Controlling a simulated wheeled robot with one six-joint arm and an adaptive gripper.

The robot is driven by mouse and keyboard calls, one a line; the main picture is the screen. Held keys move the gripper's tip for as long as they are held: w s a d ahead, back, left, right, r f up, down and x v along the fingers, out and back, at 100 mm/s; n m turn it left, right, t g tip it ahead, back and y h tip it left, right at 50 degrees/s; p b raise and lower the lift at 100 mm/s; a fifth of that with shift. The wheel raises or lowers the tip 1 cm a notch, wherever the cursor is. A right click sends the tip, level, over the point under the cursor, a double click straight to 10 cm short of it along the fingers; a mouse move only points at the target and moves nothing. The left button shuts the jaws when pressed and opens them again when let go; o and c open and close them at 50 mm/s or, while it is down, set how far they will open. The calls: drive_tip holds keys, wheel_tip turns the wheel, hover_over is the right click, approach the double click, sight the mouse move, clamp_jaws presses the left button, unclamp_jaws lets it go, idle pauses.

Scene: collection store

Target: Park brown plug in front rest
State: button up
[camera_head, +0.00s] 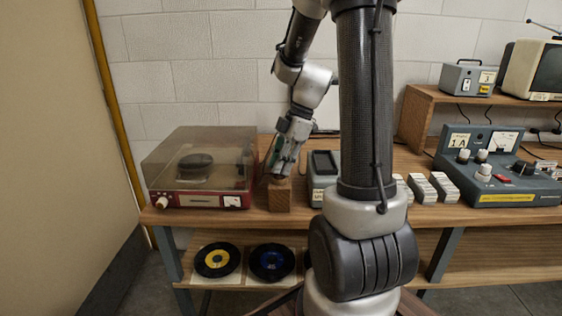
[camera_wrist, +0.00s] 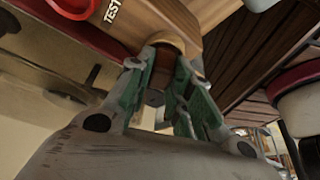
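My gripper (camera_head: 277,173) points down at a small wooden block (camera_head: 280,196) near the front edge of the bench, right of the record player. In the wrist view my gripper (camera_wrist: 166,60) has its green-padded fingertips on both sides of a brown round piece, seemingly the brown plug (camera_wrist: 165,42), at the wooden block (camera_wrist: 150,17) marked "TEST". The fingertips look very close to it, but I cannot tell whether they press on it. In the head view the plug is mostly hidden by the gripper. I cannot make out the front rest.
A red record player (camera_head: 200,200) with a smoky lid stands close on the left. A grey device (camera_head: 323,168) stands right of the block, partly behind my arm. White-topped boxes (camera_head: 434,187) and a blue-grey control panel (camera_head: 500,165) are farther right. Records lie on the lower shelf (camera_head: 440,272).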

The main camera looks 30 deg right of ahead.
drive_tip(key=shift+o, duration=0.6)
drive_tip(key=v, duration=1.1)
drive_tip(key=shift+s, duration=0.1)
idle(0.5)
drive_tip(key=s+a+m+t+h, duration=0.1)
drive_tip(key=s+a+m+h, duration=0.1)
drive_tip(key=s+m, duration=0.5)
drive_tip(key=s+a+r+m+t+h, duration=0.1)
drive_tip(key=s+a+m+t+h, duration=0.1)
drive_tip(key=s+a+m, duration=0.3)
drive_tip(key=s+m, duration=0.3)
drive_tip(key=shift+s+a+r+m+t+h, duration=0.25)
drive_tip(key=shift+s+m+t+h, duration=0.05)
drive_tip(key=shift+s+m, duration=0.1)
